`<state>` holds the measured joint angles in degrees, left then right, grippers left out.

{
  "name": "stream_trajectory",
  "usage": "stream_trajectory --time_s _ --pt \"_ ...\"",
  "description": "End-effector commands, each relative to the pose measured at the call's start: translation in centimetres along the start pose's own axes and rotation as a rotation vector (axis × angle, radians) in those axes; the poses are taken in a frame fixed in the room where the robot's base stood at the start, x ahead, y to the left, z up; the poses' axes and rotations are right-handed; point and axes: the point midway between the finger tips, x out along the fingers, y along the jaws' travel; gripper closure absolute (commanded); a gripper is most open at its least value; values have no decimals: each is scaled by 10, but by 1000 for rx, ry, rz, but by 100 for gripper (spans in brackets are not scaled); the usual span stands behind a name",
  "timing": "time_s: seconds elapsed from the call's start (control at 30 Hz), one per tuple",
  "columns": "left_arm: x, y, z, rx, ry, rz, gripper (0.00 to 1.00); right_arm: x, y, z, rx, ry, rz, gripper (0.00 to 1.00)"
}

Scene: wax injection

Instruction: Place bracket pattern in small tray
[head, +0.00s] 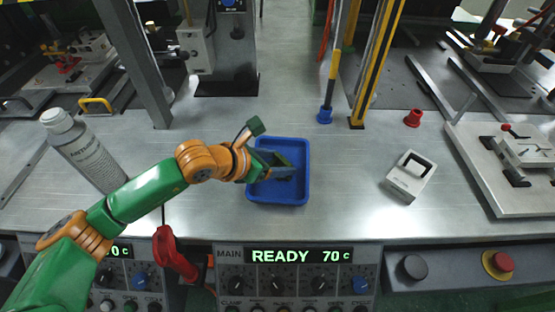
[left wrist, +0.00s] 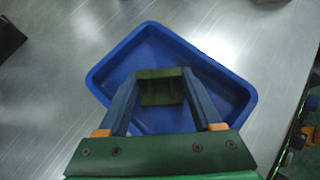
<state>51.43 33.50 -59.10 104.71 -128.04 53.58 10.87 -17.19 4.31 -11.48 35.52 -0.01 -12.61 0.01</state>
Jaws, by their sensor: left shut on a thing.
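The small blue tray (head: 303,192) lies on the metal bench in front of the READY panel. In the left wrist view the tray (left wrist: 238,88) fills the middle behind my fingers. My left gripper (head: 286,168) is over the tray, pointing right and down. In the left wrist view my left gripper (left wrist: 160,90) is shut on a dark green piece, which I take to be the bracket pattern (left wrist: 160,87). The piece is between the fingertips, over the tray's inside. Whether it touches the tray floor I cannot tell. My right gripper is not in view.
A white bottle (head: 85,150) stands at the left. A blue-and-yellow tool (head: 328,95), a yellow post (head: 375,65) and a red cup (head: 413,118) are behind. Bench around the tray is clear.

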Motion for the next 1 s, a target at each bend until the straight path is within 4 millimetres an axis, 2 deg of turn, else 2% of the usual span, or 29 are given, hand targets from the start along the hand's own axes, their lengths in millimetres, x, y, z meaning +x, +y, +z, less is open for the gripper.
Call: stream_trajectory --time_s 0.03,0.1,0.13,0.4,0.53,0.67,0.9,1.0 --pt "1 0 -1 0 0 0 28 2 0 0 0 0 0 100" --pt "0 0 0 0 0 0 9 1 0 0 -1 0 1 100" --pt "0 0 0 0 0 0 3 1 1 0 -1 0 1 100" --pt "0 0 0 0 0 0 3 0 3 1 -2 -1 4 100" --pt "-9 1 2 0 -1 1 3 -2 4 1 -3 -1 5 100" --pt "-37 1 1 2 -2 3 3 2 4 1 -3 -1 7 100" --pt "-98 1 1 1 -1 5 3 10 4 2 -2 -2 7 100" --pt "-114 1 1 -1 0 3 3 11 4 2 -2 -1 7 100"
